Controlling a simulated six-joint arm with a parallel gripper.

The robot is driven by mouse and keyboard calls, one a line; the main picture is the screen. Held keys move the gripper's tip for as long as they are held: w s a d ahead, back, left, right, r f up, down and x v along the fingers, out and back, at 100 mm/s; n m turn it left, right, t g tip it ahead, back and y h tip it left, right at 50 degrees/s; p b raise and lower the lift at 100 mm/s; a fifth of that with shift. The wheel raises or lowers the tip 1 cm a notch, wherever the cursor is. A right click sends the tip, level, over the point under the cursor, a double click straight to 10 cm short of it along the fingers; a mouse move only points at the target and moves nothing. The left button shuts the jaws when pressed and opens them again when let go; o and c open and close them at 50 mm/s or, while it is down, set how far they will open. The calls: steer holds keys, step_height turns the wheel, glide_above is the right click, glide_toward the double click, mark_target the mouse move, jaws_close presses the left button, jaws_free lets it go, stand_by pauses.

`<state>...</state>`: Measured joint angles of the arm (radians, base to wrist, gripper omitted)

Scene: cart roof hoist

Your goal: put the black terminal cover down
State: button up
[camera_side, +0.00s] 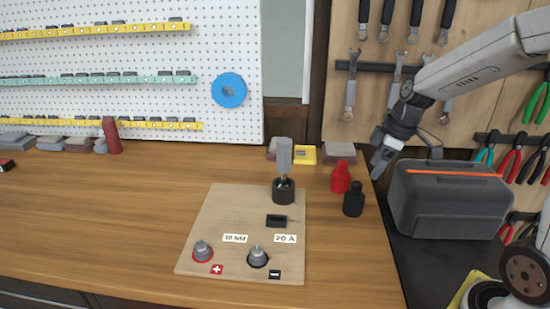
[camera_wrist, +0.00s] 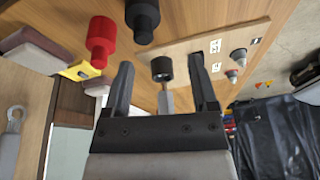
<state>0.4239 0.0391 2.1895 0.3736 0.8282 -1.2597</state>
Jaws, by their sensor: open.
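The black terminal cover (camera_side: 353,200) stands upright on the wooden table (camera_side: 130,220), just right of the terminal board. It also shows at the top of the wrist view (camera_wrist: 142,18). The red terminal cover (camera_side: 340,177) stands just behind it, and also shows in the wrist view (camera_wrist: 100,40). My gripper (camera_side: 378,164) is above the table's right edge, behind and to the right of the black cover and apart from it. In the wrist view my gripper (camera_wrist: 160,62) has its two fingers spread, with nothing held between them.
The terminal board (camera_side: 225,212) carries a red-ringed post (camera_side: 203,251), a black-ringed post (camera_side: 258,256) and a grey-handled tool (camera_side: 284,155) upright in a black holder (camera_side: 283,190). A dark case (camera_side: 450,205) stands to the right. The table's left side is largely clear.

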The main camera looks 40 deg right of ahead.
steer(key=s+a+f+m, duration=0.1)
steer(key=a+f+m, duration=0.1)
steer(key=a, duration=0.1)
steer(key=s+a+f+m+h, duration=0.1)
steer(key=s+a+f+m, duration=0.1)
steer(key=a+f, duration=0.1)
steer(key=s+a+f+m+h, duration=0.1)
steer(key=s+a+f+m, duration=0.1)
steer(key=a+f, duration=0.1)
steer(key=shift+a, duration=0.1)
steer(key=shift+s+a+f+m, duration=0.3)
steer(key=shift+s+a+m, duration=0.1)
steer(key=shift+a, duration=0.05)
